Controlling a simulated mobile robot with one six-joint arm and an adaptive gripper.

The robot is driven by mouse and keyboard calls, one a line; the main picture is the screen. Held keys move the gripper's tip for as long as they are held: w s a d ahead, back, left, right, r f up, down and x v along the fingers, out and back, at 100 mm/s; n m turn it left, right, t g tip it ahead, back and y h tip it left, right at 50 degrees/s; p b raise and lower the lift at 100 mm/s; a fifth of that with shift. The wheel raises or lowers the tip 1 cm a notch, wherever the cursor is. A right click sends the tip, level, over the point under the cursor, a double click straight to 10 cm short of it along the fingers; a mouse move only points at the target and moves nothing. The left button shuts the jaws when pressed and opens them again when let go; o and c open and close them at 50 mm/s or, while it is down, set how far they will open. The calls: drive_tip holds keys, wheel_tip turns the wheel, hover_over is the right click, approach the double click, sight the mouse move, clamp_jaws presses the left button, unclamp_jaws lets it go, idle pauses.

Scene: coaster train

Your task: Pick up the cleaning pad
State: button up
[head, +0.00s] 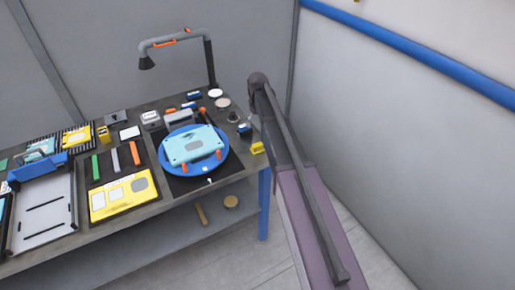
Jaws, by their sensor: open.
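I cannot tell for certain which item is the cleaning pad. Small flat items that could be it lie on the dark workbench (165,207): a white square in a dark frame (130,132), a pale round disc (222,102) and a small yellow block (257,148) at the right edge. All are too small to show their texture. No gripper fingers show in this view, so my gripper's place relative to the pad is not seen.
A blue round turntable (222,160) bears a light-blue plate (186,149) with orange grips. A yellow board (120,196), coloured strips (115,161) and a grey tray (43,215) stand left. A lamp (147,62) arches above.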

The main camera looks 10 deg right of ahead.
sight(257, 144)
drive_tip(key=shift+f, duration=0.15)
wheel_tip(257, 144, down, 8)
drive_tip(key=b, duration=0.8)
drive_tip(key=shift+f+b, duration=0.2)
drive_tip(key=shift+b, duration=0.1)
drive_tip(key=shift+w+f+b, duration=0.15)
drive_tip(key=shift+f+b, duration=2.4)
drive_tip(key=shift+b, duration=0.05)
drive_tip(key=c, duration=1.2)
